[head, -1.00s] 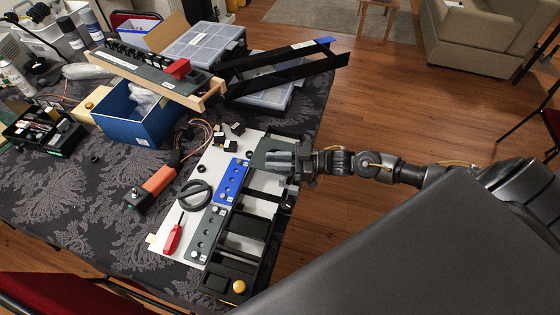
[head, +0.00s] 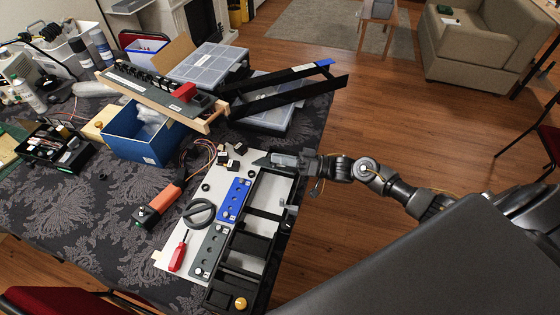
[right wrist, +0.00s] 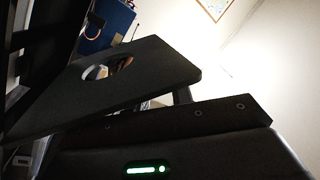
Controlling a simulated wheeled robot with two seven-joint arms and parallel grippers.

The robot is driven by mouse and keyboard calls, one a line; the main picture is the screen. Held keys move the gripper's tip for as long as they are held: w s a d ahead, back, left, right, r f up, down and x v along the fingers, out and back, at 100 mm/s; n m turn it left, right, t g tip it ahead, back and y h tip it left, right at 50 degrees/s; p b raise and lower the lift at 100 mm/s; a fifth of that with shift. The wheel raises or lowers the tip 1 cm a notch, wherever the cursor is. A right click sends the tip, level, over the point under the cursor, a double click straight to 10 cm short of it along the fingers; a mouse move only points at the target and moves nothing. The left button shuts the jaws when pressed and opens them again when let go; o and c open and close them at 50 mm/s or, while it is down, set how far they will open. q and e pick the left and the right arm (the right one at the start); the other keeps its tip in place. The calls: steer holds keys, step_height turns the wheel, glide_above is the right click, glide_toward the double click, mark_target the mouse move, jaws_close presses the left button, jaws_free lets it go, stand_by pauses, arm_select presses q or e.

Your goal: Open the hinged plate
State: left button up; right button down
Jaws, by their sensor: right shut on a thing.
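The hinged plate (head: 261,161) is a dark grey plate at the far end of the black frame (head: 238,250). In the head view it looks raised and is seen nearly edge-on, partly hidden by my right gripper (head: 286,160). In the right wrist view the plate (right wrist: 110,88) shows large and tilted, with a round hole through it. My right gripper is shut on the plate at its right side. The fingertips are hard to make out in the wrist view. My left gripper is not in view.
A blue box (head: 140,140) and black rails (head: 290,88) stand farther back.

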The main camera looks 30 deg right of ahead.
steer(key=shift+w+d+r+m, duration=0.1)
steer(key=shift+w+m, duration=0.05)
steer(key=shift+m, duration=0.15)
steer(key=c, duration=1.2)
jaws_free()
steer(key=b+v, duration=0.3)
steer(key=v, duration=0.7)
steer(key=shift+s+d, duration=0.25)
steer(key=shift+d, duration=0.05)
